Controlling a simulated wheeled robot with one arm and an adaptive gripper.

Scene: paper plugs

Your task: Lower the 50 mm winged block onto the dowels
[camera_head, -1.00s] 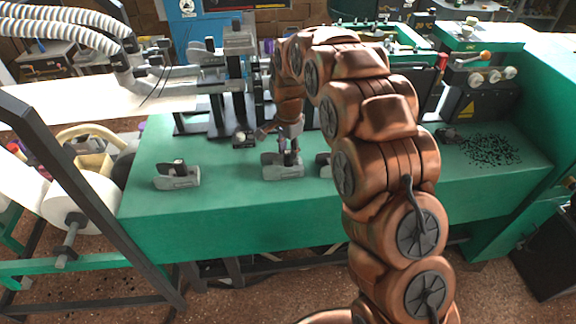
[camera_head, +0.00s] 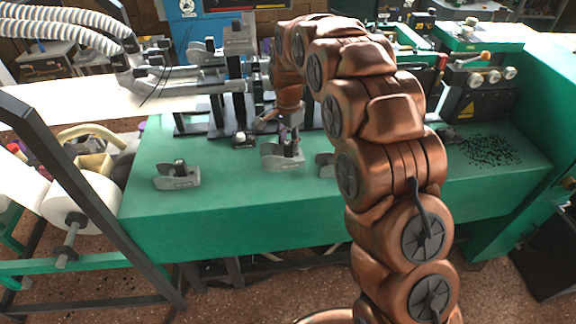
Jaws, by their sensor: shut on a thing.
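A grey winged block (camera_head: 270,157) with a dark upright part is in my gripper (camera_head: 290,144), in the middle of the green bench. My gripper is shut on it from above. The block looks slightly tilted and seems a little above the bench top. Its size marking is too small to read. A similar grey block (camera_head: 178,181) with a dark upright part stands on the bench to the left. Another grey block (camera_head: 325,165) is partly hidden behind my arm. I cannot clearly make out the dowels. A small dark fixture with a pale top (camera_head: 243,138) stands behind the held block.
The green bench top (camera_head: 225,195) is clear in front of the blocks. Black machine parts and rails (camera_head: 205,118) stand behind. Dark granules (camera_head: 490,150) are scattered at the right. A dark frame bar (camera_head: 80,195) and a white roll (camera_head: 82,200) are at the left.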

